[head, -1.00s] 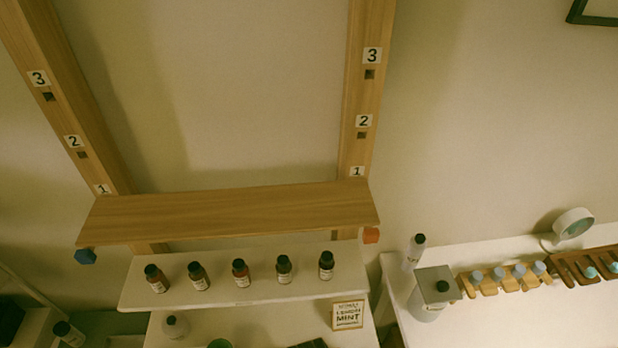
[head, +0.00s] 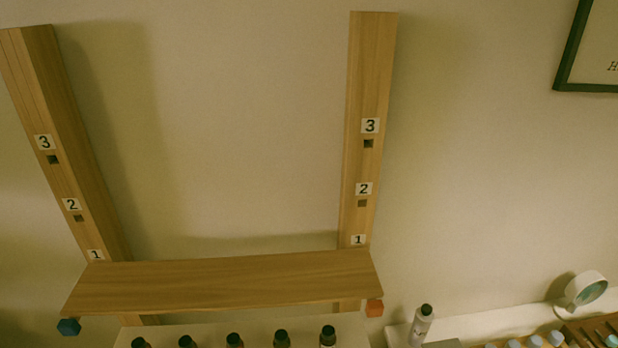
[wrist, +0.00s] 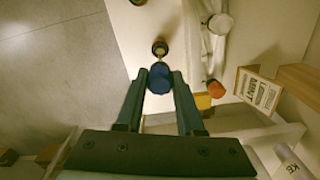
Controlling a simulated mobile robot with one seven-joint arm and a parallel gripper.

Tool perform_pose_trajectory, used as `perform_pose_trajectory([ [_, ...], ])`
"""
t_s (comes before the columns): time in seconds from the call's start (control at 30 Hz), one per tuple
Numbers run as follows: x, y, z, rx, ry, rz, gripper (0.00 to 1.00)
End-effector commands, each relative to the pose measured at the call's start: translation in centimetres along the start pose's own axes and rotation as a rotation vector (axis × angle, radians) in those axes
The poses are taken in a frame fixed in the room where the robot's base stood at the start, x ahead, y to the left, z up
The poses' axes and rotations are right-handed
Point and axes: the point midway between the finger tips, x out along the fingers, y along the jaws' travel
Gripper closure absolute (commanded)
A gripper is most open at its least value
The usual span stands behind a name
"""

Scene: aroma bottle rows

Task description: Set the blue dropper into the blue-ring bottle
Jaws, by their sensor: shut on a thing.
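In the wrist view, my gripper (wrist: 160,82) is shut on the blue dropper (wrist: 160,74), whose rounded blue top sits between the fingertips. A small dark bottle (wrist: 160,47) shows just past the dropper; I cannot tell its ring colour or whether the dropper's tip touches it. In the head view, a row of dark-capped bottles (head: 234,340) is cut off by the bottom edge, and their rings cannot be made out. My gripper is not in the head view.
A white bottle (head: 421,326) stands at right. A small sign (wrist: 258,90) shows in the wrist view.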

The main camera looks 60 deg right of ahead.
Motion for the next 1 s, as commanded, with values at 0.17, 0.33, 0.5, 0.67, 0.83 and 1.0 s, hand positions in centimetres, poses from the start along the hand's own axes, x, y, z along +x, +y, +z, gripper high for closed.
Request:
perform_pose_trajectory([
  [0.17, 0.2, 0.0, 0.0, 0.000, 0.000, 0.000, 0.77],
  [0.33, 0.2, 0.0, 0.0, 0.000, 0.000, 0.000, 0.77],
  [0.5, 0.4, 0.0, 0.0, 0.000, 0.000, 0.000, 0.77],
  [0.67, 0.9, 0.0, 0.0, 0.000, 0.000, 0.000, 0.77],
  [0.83, 1.5, 0.0, 0.0, 0.000, 0.000, -0.001, 0.77],
  [1.0, 2.0, 0.0, 0.0, 0.000, 0.000, -0.001, 0.77],
])
